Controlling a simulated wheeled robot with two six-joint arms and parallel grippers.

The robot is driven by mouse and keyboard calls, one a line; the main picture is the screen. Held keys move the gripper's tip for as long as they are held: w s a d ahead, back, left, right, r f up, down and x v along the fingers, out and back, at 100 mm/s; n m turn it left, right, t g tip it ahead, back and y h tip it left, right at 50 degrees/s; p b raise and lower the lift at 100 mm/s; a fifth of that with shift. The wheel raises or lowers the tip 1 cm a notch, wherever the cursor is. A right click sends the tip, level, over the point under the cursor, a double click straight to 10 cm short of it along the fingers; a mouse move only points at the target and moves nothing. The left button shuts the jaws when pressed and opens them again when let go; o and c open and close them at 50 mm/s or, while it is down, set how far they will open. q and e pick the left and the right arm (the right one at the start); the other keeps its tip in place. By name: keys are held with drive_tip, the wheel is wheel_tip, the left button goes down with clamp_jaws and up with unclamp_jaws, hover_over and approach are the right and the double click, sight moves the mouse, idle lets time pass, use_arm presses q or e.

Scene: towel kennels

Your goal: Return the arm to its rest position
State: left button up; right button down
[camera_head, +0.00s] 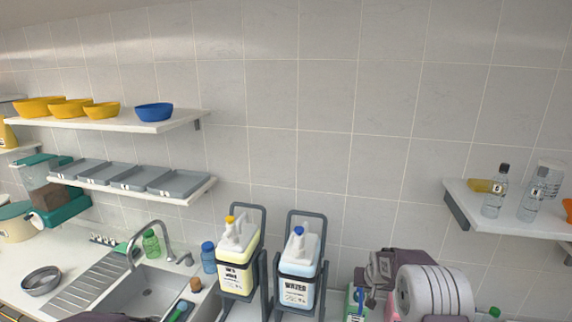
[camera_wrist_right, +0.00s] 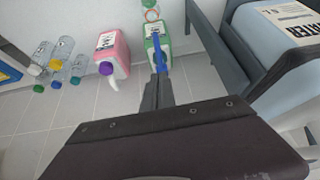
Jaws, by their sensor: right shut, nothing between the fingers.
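My right arm comes in at the lower right of the head view, with its thick white wrist and dark gripper body near the wall. My right gripper (camera_head: 371,296) points down, shut and empty, to the right of the two jug holders. In the right wrist view its closed fingers (camera_wrist_right: 158,78) lie in front of a green and white container (camera_wrist_right: 157,42), with nothing held between them. A dark piece at the bottom left edge of the head view may be part of my left arm; no left fingers show.
A yellow jug (camera_head: 237,257) and a white WATER jug (camera_head: 297,268) stand in grey holders close by. A pink jug (camera_wrist_right: 112,50) and clear bottles (camera_wrist_right: 62,50) are on the floor side. A shelf (camera_head: 520,215) with bottles juts out right. The wall above is clear.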

drive_tip(key=s+a+f+g+b, duration=0.1)
drive_tip(key=s+f+b, duration=0.3)
drive_tip(key=s, duration=0.7)
drive_tip(key=s+a+f+n+g+b, duration=0.1)
drive_tip(key=s+a+f+b, duration=0.3)
drive_tip(key=s, duration=0.7)
drive_tip(key=s+a+f+n+g+y+b, duration=0.1)
drive_tip(key=s+a+f+g+b, duration=0.1)
drive_tip(key=s, duration=1)
wheel_tip(320, 180, down, 2)
drive_tip(key=a+b, duration=0.1)
drive_tip(key=b, duration=0.2)
drive_tip(key=shift+a+g, duration=0.2)
drive_tip(key=shift+g, duration=0.1)
